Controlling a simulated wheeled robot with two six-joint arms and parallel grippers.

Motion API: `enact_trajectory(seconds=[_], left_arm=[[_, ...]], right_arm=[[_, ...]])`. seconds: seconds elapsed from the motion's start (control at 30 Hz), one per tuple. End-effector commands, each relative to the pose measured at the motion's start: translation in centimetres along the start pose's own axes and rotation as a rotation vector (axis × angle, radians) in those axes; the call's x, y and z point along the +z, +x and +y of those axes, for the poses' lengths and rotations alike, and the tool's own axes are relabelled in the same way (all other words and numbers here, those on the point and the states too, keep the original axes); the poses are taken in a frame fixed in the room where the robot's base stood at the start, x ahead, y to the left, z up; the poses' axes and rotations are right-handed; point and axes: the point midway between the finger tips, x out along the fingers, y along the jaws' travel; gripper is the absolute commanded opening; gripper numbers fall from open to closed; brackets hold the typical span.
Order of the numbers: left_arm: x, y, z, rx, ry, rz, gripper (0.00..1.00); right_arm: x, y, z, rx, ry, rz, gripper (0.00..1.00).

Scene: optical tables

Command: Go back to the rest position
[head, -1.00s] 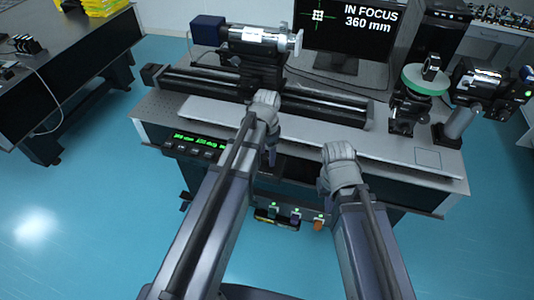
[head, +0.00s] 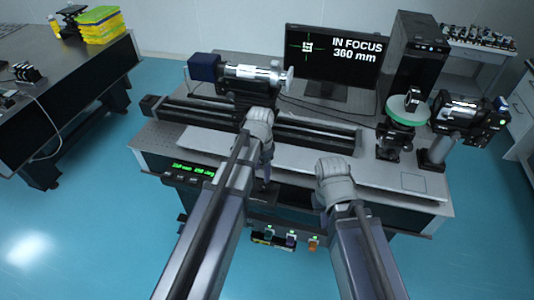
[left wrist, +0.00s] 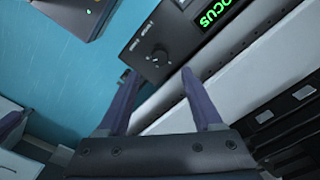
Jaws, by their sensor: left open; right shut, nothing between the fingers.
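My left gripper (head: 266,168) hangs over the front part of the optical table (head: 421,199), its fingers mostly behind my wrist in the head view. In the left wrist view my left gripper (left wrist: 158,75) is open and empty, its two purple fingers spread near a black control box with a knob (left wrist: 160,55). My right arm reaches over the front edge of the table, right of the left one. My right gripper's fingers are hidden behind its wrist (head: 335,183) in the head view. Neither gripper is seen holding anything.
A lens assembly (head: 252,73) stands on a black rail (head: 315,134) behind my left arm. The monitor (head: 331,60) reads IN FOCUS 360 mm. Mounts with a green disc (head: 407,110) stand at the right. Another table (head: 75,75) is at the left; blue floor (head: 90,220) lies open between.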

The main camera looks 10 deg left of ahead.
Motion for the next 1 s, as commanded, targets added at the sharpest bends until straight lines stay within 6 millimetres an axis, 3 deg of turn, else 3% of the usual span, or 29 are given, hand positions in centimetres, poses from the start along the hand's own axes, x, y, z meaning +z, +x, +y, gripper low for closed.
enact_trajectory(seconds=[0.17, 0.23, 0.5, 0.63, 0.77, 1.0], left_arm=[[0.0, 0.0, 0.1, 0.0, -0.001, 0.0, 0.67], [0.1, 0.0, 1.2, -0.001, -0.018, -0.005, 0.67], [1.6, -0.1, 12.4, -0.04, -0.261, -0.059, 0.67], [2.6, -0.1, 15.9, -0.065, -0.368, -0.072, 0.67], [3.0, -0.1, 17.4, -0.08, -0.426, -0.078, 0.67], [3.0, -0.1, 17.5, -0.082, -0.44, -0.079, 0.67]], right_arm=[[0.0, 0.0, 0.0, 0.0, 0.0, 0.0, 0.0], [0.0, 0.0, 0.0, 0.0, 0.0, 0.0, 0.0], [0.0, 0.0, 0.0, 0.0, 0.0, 0.0, 0.0], [0.0, 0.0, 0.0, 0.0, 0.0, 0.0, 0.0], [0.0, 0.0, 0.0, 0.0, 0.0, 0.0, 0.0], [0.0, 0.0, 0.0, 0.0, 0.0, 0.0, 0.0]])
